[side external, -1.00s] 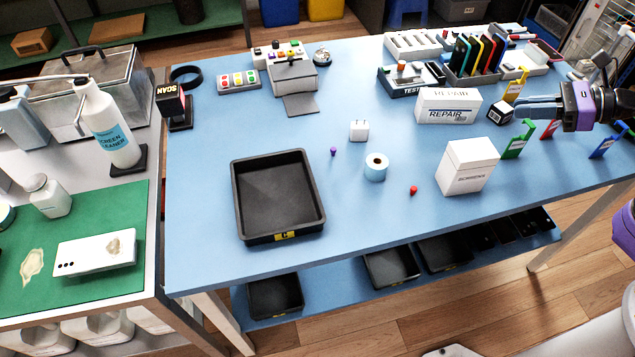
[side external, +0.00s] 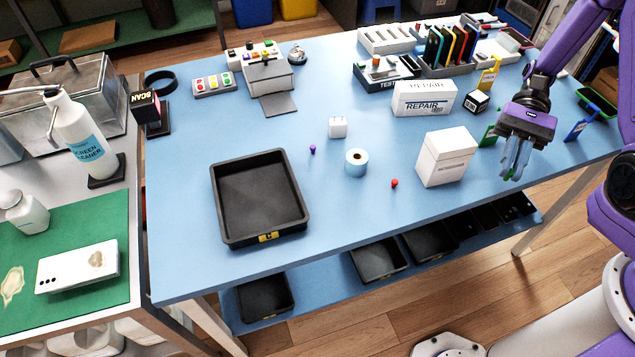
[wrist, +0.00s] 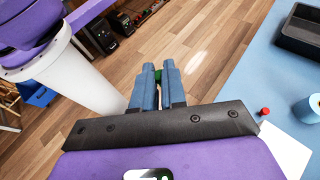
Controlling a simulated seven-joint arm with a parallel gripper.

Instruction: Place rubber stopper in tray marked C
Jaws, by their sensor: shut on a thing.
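My gripper (side external: 514,165) points down near the right front edge of the blue table. Its blue fingers are shut on a small green stopper (wrist: 158,76), mostly hidden between the fingertips in the wrist view. The black tray marked C (side external: 262,195) lies flat and empty at the left of the table, its yellow C label on the front wall. A small red stopper (side external: 394,183) and a small purple one (side external: 312,149) stand on the table between the tray and my gripper.
A white box (side external: 446,157) stands just left of my gripper. A white-and-blue roll (side external: 356,162) and a white cube (side external: 338,127) stand mid-table. The REPAIR box (side external: 424,98) and coloured card holders are behind. The table around the tray is mostly clear.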

